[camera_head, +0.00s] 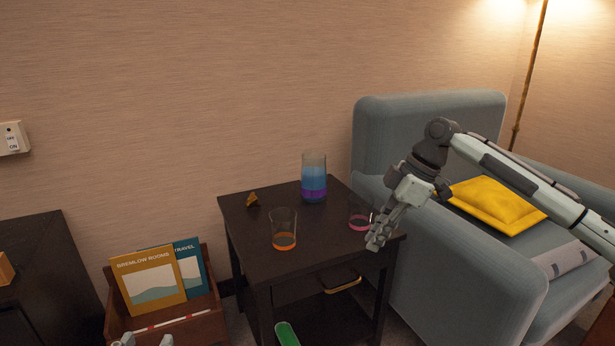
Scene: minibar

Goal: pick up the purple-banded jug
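The purple-banded jug (314,179) stands upright at the back of the dark side table (262,222). It is clear glass with blue contents and a purple band near its base. My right gripper (376,240) hangs over the table's right edge, in front of and to the right of the jug, apart from it. Its fingers look close together, but I cannot tell whether they are open or shut. Only the tip of my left gripper (142,341) shows at the bottom edge; its fingertips are cut off.
An orange-bottomed glass (284,230) stands in front of the jug. A pink-bottomed glass (358,217) is beside my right gripper. A small orange-brown object (252,199) lies at the table's left. A grey armchair (440,262) is at right, a magazine box (190,328) at left.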

